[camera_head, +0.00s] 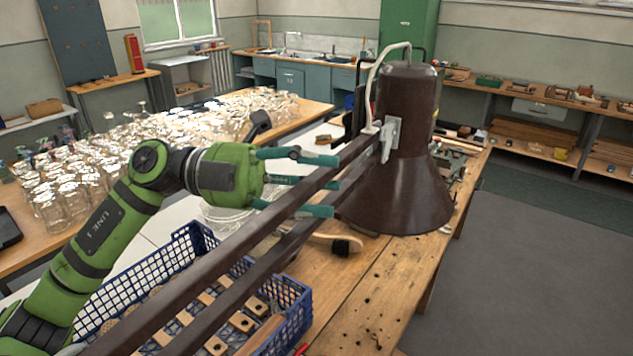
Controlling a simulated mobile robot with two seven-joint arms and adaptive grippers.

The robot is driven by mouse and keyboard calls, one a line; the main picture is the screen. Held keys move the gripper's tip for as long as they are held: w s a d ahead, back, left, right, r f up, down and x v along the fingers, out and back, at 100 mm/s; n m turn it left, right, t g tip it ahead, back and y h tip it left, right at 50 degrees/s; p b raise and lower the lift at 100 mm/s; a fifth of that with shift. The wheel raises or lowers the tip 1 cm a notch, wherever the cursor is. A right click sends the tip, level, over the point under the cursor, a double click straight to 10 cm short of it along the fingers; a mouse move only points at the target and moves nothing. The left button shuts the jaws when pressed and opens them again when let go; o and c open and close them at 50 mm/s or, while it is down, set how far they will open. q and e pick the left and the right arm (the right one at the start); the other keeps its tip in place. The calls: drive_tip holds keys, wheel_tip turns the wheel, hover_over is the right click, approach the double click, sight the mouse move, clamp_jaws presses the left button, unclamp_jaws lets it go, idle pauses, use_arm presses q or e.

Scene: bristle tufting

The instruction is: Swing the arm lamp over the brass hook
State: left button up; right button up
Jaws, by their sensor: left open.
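The arm lamp has a dark brown, bell-shaped shade (400,185) at the centre right, over the workbench. Two parallel brown bars (215,275) run from its bracket down to the lower left, above a blue basket. My left gripper (336,186) is open, with its green fingers pointing right at the bars near the shade. The fingertips lie above and below the bars in the picture; I cannot tell whether they touch them. I cannot make out the brass hook. My right gripper is not in view.
The blue basket (297,312) on the wooden workbench (345,305) holds wooden brush blocks. A dark-bristled brush (345,245) lies beside it, under the lamp. Many glass jars (85,175) crowd the table at left. Grey floor (540,270) is clear at right.

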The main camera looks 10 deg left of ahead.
use_arm(q)
drive_tip(key=a, duration=1.2)
drive_tip(key=shift+w, duration=0.3)
